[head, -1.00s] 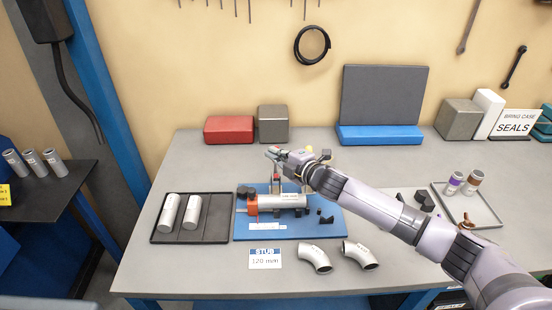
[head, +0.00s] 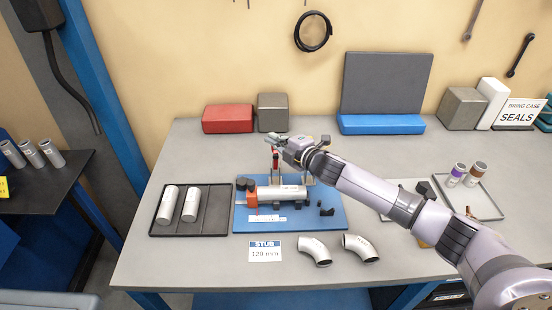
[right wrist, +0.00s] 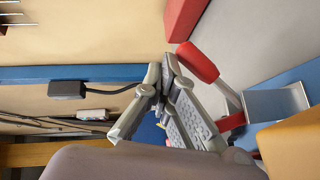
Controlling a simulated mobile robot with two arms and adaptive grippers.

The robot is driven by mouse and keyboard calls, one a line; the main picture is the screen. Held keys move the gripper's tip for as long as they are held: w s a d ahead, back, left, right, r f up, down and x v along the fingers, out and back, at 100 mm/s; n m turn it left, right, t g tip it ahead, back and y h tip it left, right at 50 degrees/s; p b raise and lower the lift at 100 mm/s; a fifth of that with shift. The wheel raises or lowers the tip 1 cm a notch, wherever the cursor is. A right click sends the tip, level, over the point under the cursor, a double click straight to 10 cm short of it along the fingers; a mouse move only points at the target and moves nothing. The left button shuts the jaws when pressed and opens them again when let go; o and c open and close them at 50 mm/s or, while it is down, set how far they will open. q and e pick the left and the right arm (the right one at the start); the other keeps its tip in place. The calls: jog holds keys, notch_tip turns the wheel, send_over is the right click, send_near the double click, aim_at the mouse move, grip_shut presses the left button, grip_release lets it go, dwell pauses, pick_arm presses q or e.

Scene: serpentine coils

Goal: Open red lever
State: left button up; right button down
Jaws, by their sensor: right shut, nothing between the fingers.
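The red lever (head: 275,159) stands roughly upright on the fixture on the blue mat (head: 335,220), behind a silver pipe (head: 285,193) with an orange end block. In the right wrist view its red handle (right wrist: 197,62) sits on a grey arm beside my fingers. My right gripper (head: 272,141) is just above and behind the lever's top in the head view. It is shut and empty, and it also shows in the right wrist view (right wrist: 150,105). I cannot tell whether a finger touches the lever. My left gripper is out of view.
A dark tray (head: 215,228) with two silver cylinders lies left of the mat. Two pipe elbows (head: 314,251) and a STUB card (head: 265,248) lie in front. A red box (head: 228,118) and a grey box (head: 273,112) stand behind. A tray with two cups is at right.

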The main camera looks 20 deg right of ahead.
jog(key=v, duration=0.8)
dwell(0.4)
